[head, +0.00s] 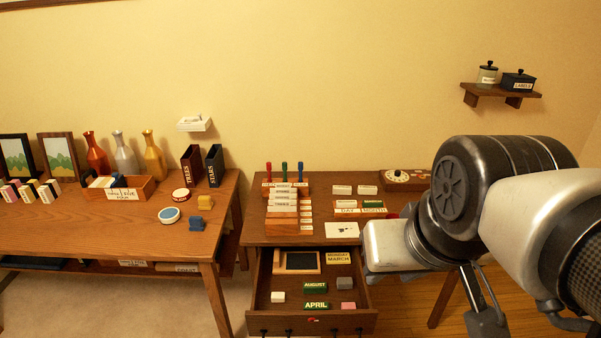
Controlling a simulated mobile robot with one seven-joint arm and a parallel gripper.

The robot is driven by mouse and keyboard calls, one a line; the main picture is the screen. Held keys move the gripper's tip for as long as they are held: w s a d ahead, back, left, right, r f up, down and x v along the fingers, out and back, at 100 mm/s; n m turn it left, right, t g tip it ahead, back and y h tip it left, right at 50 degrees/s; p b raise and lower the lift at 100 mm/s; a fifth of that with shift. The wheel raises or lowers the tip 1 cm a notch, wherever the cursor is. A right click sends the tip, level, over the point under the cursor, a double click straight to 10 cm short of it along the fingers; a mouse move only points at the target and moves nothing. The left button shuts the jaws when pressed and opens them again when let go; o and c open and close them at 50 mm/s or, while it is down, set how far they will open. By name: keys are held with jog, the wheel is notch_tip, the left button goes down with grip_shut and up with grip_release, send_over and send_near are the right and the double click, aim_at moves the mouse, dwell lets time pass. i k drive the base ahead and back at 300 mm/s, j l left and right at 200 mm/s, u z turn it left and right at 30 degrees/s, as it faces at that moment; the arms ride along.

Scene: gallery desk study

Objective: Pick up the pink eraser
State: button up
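The pink eraser (348,306) is a small block lying in the open desk drawer (258,318), near its front right corner. It sits right of the green APRIL block (316,305) and below a grey block (344,284). My arm reaches in from the right, above and to the right of the drawer, and its parts are well apart from the eraser in the picture. I cannot make out two fingertips, so whether my gripper is open or shut does not show. Nothing covers the eraser.
The drawer also holds a white block (278,297), a green AUGUST block (315,287), a framed dark panel (299,262) and a MONDAY MARCH card (338,257). The desk (253,228) above carries stacked boxes and stamps. A second table (140,225) with vases stands left.

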aim_at(344, 306)
jog(key=i+l+u, duration=0.1)
jog(key=u, duration=0.25)
jog(key=l+u, duration=0.15)
jog(key=u, duration=0.25)
jog(key=i+l+u, duration=0.1)
jog(key=u, duration=0.25)
jog(key=i+l, duration=0.1)
jog(key=l, duration=0.85)
jog(key=i, duration=0.05)
